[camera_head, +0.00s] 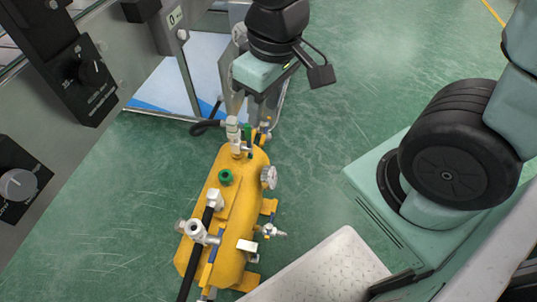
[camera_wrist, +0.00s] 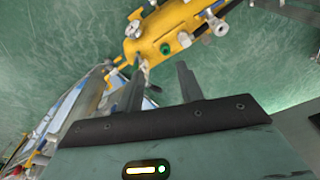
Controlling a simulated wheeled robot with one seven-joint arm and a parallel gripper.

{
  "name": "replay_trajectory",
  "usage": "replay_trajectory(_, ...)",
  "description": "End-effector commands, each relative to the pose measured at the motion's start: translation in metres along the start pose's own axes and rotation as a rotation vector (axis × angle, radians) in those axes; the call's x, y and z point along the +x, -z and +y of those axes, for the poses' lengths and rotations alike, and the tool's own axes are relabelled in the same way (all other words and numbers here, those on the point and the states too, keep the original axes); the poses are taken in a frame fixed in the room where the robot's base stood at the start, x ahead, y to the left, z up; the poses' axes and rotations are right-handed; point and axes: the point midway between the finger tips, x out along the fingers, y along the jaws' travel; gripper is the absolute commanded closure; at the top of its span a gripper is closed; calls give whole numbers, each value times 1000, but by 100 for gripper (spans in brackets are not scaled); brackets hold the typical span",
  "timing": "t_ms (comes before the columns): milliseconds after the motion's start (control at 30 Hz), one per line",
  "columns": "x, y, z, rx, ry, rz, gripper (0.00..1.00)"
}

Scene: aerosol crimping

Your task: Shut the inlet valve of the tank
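The yellow tank (camera_head: 227,190) lies on the green floor below my gripper; it also shows in the wrist view (camera_wrist: 155,38). A pale fitting (camera_head: 233,132) with a green piece (camera_head: 248,133) beside it stands at the tank's far end. I cannot tell which is the inlet valve. My gripper (camera_wrist: 160,80) is open and empty, its two fingers apart. A pale fitting (camera_wrist: 143,68) appears close to its left fingertip. In the head view the fingers are partly hidden.
A grey machine panel with knobs (camera_head: 90,72) stands at left. A metal tread plate (camera_head: 325,272) is at front.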

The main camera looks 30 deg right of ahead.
Motion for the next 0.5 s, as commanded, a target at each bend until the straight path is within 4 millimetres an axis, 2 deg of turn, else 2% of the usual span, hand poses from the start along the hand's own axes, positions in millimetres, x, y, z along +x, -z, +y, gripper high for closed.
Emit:
replay_trajectory(33, 34, -1, 9, 21, -5, 7, 63)
replay_trajectory(267, 110, 4, 52, 94, -36, 50, 63)
replay_trajectory(500, 193, 11, 110, 116, -94, 106, 63)
